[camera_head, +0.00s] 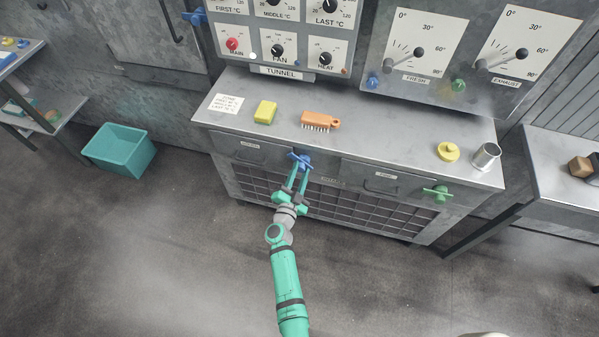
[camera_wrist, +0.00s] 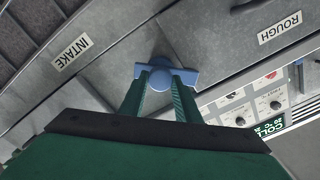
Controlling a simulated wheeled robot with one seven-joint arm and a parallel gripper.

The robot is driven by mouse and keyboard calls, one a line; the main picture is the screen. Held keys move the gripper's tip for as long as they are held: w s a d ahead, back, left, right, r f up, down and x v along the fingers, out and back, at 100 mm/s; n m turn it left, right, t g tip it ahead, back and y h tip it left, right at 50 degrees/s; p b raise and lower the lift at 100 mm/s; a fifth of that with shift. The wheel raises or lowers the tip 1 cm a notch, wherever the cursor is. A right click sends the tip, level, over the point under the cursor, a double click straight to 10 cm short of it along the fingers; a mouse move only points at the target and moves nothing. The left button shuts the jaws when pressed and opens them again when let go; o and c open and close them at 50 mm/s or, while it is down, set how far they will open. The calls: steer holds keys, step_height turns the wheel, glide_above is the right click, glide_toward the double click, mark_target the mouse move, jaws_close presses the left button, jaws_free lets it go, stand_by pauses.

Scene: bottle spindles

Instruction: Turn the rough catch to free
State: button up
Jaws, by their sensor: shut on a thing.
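The blue catch (camera_head: 299,157) sits on the cabinet front beside the drawer with the ROUGH label, which reads clearly in the wrist view (camera_wrist: 280,28). Its crossbar looks slightly tilted in the head view. In the wrist view the blue catch (camera_wrist: 165,72) has a rounded knob and a flat bar. My gripper (camera_head: 298,168) reaches up to it from the front, its two green fingers on either side of the knob. The gripper is shut on the blue catch; the fingertips also show in the wrist view (camera_wrist: 160,86) and partly hide it.
A green catch (camera_head: 437,193) is on the same front, to the right. The cabinet top (camera_head: 375,120) holds a yellow sponge (camera_head: 265,112), an orange brush (camera_head: 320,120), a yellow knob (camera_head: 448,151) and a metal cup (camera_head: 486,156). A teal bin (camera_head: 120,148) stands on the floor, left.

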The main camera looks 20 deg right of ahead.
steer(key=m, duration=0.5)
steer(key=shift+f+m, duration=0.1)
steer(key=shift+m, duration=0.2)
steer(key=shift+f+m, duration=0.1)
steer(key=shift+m, duration=2.1)
steer(key=o, duration=1)
steer(key=shift+s, duration=0.1)
steer(key=v, duration=1)
steer(key=shift+s+a, duration=0.25)
steer(key=shift+s, duration=0.05)
